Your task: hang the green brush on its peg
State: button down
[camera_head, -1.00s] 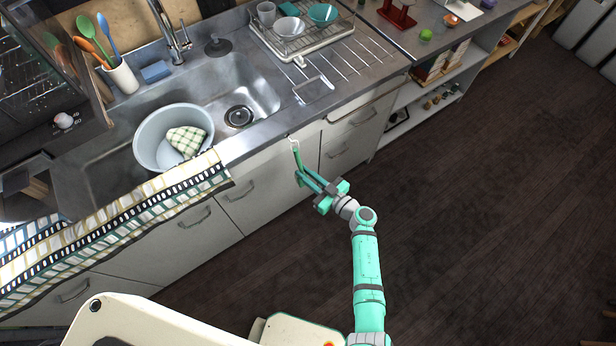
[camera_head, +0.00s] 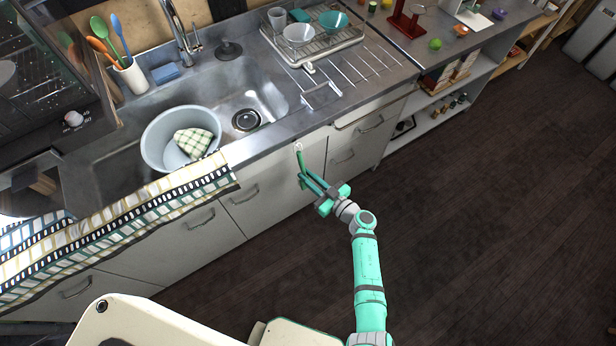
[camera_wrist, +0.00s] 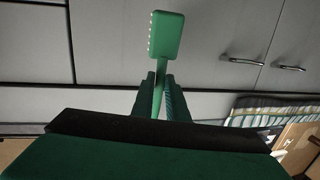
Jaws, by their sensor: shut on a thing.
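My gripper (camera_head: 308,181) is shut on the green brush (camera_head: 301,161) in front of the white cabinet fronts, just below the counter edge. In the wrist view my gripper (camera_wrist: 160,82) has its fingers around the handle of the brush (camera_wrist: 166,36). The brush's rectangular head lies beyond the fingertips, with pale bristles along its left side. A small white piece (camera_head: 298,147) shows at the brush's upper end in the head view, by the counter's front edge. It may be the peg; I cannot tell whether the brush touches it.
A sink with a pale basin (camera_head: 152,146) and checked cloth lies left of the gripper. A striped towel (camera_head: 120,219) hangs over the counter edge. A dish rack (camera_head: 330,52) stands behind. Cabinet handles (camera_head: 243,196) protrude nearby. The dark floor (camera_head: 480,220) at right is clear.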

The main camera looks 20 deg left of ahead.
jog(key=c, duration=1.7)
grip_release()
jog(key=shift+o, duration=0.2)
jog(key=v, duration=1.1)
